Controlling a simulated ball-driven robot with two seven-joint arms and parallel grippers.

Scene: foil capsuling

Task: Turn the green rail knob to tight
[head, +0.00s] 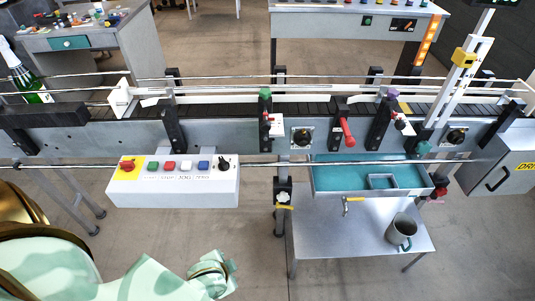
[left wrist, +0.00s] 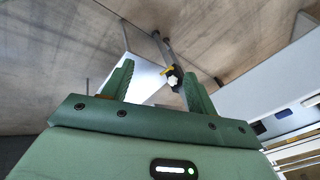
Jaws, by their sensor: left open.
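The green rail knob (head: 265,92) sits on top of a black bracket at the conveyor's near guide rail, left of the middle in the head view. A small red part and a white plate are just below it. I cannot read whether it is loose or tight. My left arm reaches in from the bottom left of the head view, its wrist well below and in front of the conveyor. My left gripper (left wrist: 158,72) is open in the left wrist view, with nothing between its fingers. The knob is not seen there. My right gripper is in neither view.
A control box (head: 173,187) with coloured buttons hangs at the conveyor's front left. A teal-lined tray (head: 330,176) and a steel table (head: 335,235) with a mug (head: 401,230) are at right. A purple knob (head: 388,92) is farther along the rail. A bottle (head: 30,84) stands at far left.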

